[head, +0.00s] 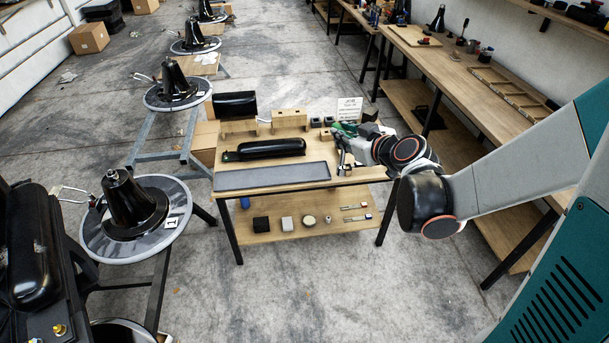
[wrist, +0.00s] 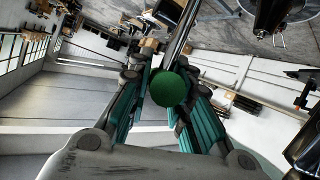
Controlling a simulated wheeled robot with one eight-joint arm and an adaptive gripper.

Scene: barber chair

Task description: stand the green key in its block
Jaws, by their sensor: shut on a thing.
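My gripper (head: 343,150) is over the right part of the small wooden table in the head view. In the wrist view my gripper (wrist: 165,95) has its teal-padded fingers closed on the green key (wrist: 168,89). The key's round green end faces the camera, and a thin metal shaft appears to run up beyond it. Small dark blocks (head: 316,122) stand at the back right of the table, close to the gripper. I cannot tell which block is the key's.
The wooden table (head: 222,180) also carries a grey mat (head: 270,175), a black cushion (head: 272,149), a wooden block with holes (head: 288,119) and a white sign (head: 349,107). Chair bases (head: 133,203) stand at left; a long workbench (head: 460,85) runs along the right.

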